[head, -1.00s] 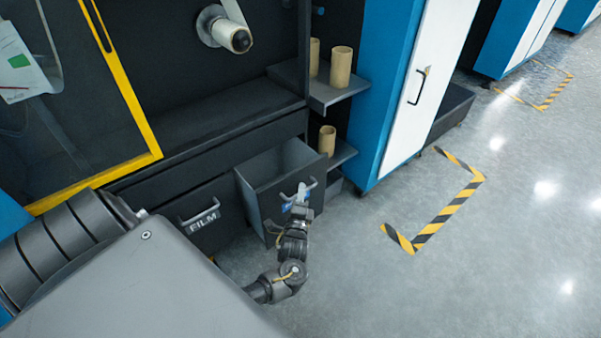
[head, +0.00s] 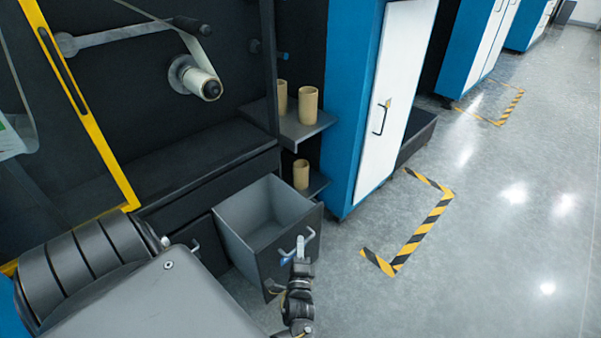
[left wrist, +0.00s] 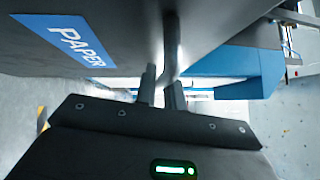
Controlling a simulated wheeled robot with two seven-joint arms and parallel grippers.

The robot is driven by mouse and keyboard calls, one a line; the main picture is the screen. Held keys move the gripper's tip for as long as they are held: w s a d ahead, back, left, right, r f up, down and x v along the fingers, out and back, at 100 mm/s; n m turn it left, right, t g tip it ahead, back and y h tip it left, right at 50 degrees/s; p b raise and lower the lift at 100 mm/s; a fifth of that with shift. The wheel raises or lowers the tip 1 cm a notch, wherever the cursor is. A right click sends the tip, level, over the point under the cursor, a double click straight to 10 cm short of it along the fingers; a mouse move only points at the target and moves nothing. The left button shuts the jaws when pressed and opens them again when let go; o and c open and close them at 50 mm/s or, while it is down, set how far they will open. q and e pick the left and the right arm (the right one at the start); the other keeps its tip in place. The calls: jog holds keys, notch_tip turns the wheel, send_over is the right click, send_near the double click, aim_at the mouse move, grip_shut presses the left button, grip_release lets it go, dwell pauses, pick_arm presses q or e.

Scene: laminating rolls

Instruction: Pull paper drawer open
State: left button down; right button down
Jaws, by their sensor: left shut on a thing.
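The paper drawer (head: 262,213) stands pulled out from the dark machine in the head view, and its grey inside looks empty. Its front carries a bar handle (head: 297,246). In the left wrist view the drawer front bears a blue PAPER label (left wrist: 65,39), and the handle (left wrist: 172,45) runs down between the fingers. My left gripper (head: 299,255) is shut on the handle; it also shows in the left wrist view (left wrist: 162,92). My right gripper is not in view.
Cardboard cores (head: 308,104) stand on small shelves right of the drawer. A blue and white cabinet (head: 385,105) stands further right. Black and yellow floor tape (head: 420,235) marks the grey floor. The floor at the right is clear.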

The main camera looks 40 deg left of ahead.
pick_arm(q)
jog(key=c, duration=1.5)
grip_release()
